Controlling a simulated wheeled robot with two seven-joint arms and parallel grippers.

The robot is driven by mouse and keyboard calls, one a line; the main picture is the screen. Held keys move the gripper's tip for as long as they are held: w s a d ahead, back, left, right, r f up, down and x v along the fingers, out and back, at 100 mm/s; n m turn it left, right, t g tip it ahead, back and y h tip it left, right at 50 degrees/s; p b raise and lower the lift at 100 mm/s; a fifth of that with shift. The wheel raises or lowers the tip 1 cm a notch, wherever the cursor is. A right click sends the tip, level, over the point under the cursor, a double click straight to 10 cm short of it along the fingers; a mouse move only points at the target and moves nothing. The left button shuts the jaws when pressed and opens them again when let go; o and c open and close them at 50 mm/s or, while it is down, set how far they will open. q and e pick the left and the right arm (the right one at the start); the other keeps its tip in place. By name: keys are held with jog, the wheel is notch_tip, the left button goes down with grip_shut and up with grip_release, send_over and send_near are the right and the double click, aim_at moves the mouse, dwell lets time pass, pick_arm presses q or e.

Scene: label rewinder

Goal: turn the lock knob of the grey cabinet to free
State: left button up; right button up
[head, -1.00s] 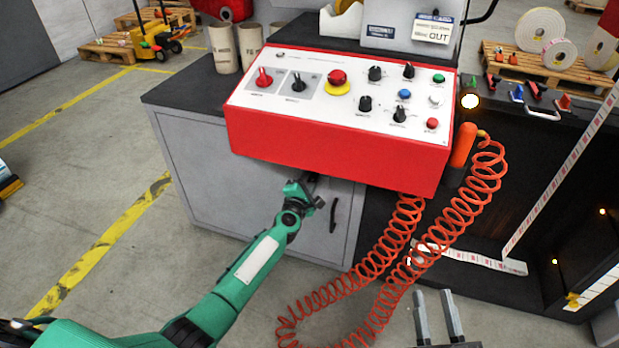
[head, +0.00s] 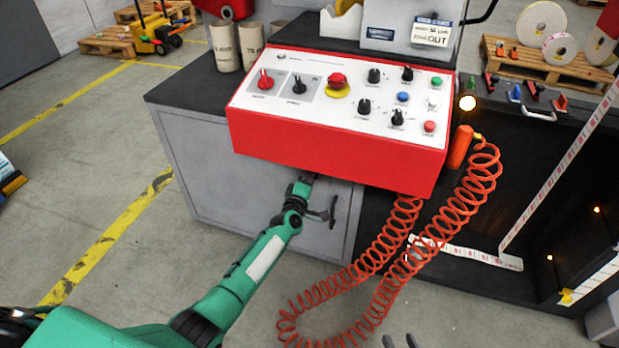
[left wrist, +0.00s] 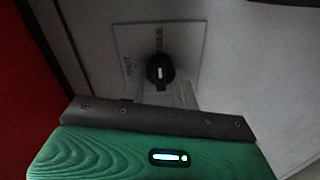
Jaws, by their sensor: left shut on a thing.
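The grey cabinet (head: 215,170) stands under the red control console. In the left wrist view its lock knob (left wrist: 160,70) is black with a white mark. It sits on a pale plate (left wrist: 190,42) lettered FREE above the knob and, less clearly, SHUT to its left. The white mark lies about in line with FREE. My left gripper (head: 308,179) reaches up to the cabinet front just below the console and is shut on the knob. The console and gripper hide the knob in the head view. My right gripper (head: 400,341) shows only its fingertips, apart and empty, at the bottom edge.
The red console (head: 330,145) overhangs the cabinet front close above my left gripper. A dark door handle (head: 333,212) is just right of it. An orange coiled hose (head: 375,285) hangs to the right. Open floor lies left.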

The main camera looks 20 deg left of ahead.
jog(key=shift+d, duration=0.1)
dwell(0.4)
pick_arm(q)
jog(key=o, duration=1)
jog(key=shift+s, duration=0.1)
jog(key=s+p, duration=0.1)
jog(key=s, duration=0.5)
jog(key=s+p, duration=0.2)
jog(key=s, duration=0.5)
jog(key=shift+s+a, duration=0.2)
jog(key=shift+s, duration=0.1)
pick_arm(e)
jog(key=d+g+h, duration=0.1)
jog(key=d, duration=0.1)
jog(key=s+d+g+h, duration=0.1)
jog(key=g, duration=0.1)
jog(key=d+g+h, duration=0.1)
jog(key=d, duration=0.1)
jog(key=shift+s+d+f, duration=0.25)
jog(key=shift+s+d, duration=0.1)
